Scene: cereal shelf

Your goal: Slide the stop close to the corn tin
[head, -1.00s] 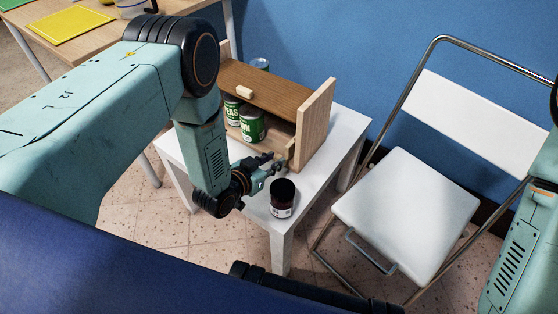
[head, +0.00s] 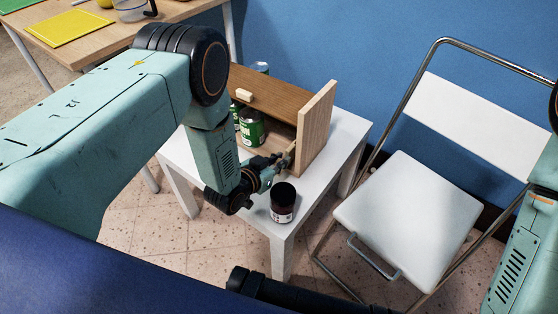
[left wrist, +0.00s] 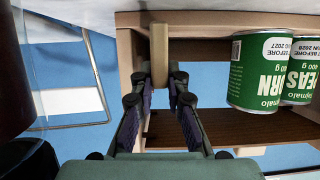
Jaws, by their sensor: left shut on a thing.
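The stop is an upright light wood block (left wrist: 159,50) at the shelf's front edge in the left wrist view. My left gripper (left wrist: 159,80) is shut on it, one finger on each side. In the head view my left gripper (head: 283,160) is at the shelf's right end and mostly hides the stop. The green corn tin (left wrist: 257,75) stands in the shelf, apart from the stop, with a clear gap between; it also shows in the head view (head: 251,128). My right gripper is out of view.
A green peas tin (left wrist: 300,72) is beside the corn tin. A dark jar (head: 283,203) stands on the white table (head: 335,142) close to my left gripper. The shelf's end panel (head: 316,125) is right of the gripper. A white folding chair (head: 405,215) stands to the right.

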